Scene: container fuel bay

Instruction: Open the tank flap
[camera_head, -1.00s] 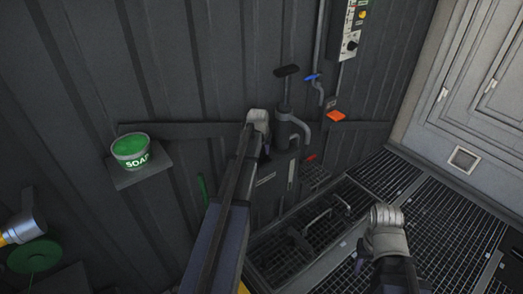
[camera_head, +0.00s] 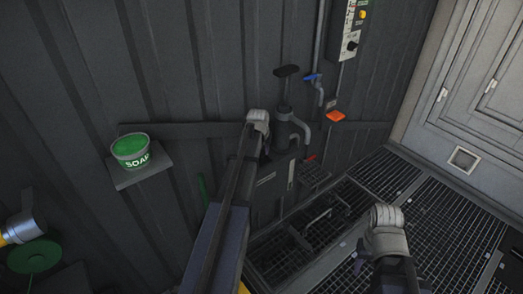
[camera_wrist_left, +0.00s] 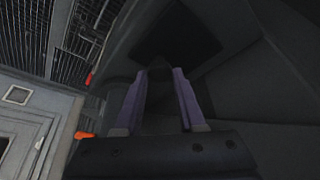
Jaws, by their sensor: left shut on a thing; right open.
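My left gripper (camera_head: 262,140) is at the back wall, just left of a dark upright cylinder with a curved grey pipe (camera_head: 295,125) and a black top handle (camera_head: 286,71). In the left wrist view, its two purple fingers (camera_wrist_left: 158,85) are closed on a dark grey part whose shape is hard to make out. A curved dark surface with a black panel (camera_wrist_left: 178,35) lies beyond them. I cannot clearly make out the tank flap; the wrist and arm hide part of this spot. My right gripper (camera_head: 385,235) is over the floor grating, its fingers largely hidden by its own wrist.
A green soap tub (camera_head: 130,150) sits on a wall shelf at left. A blue lever (camera_head: 312,77), an orange piece (camera_head: 335,116) and a control box (camera_head: 352,30) are on the wall at right.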

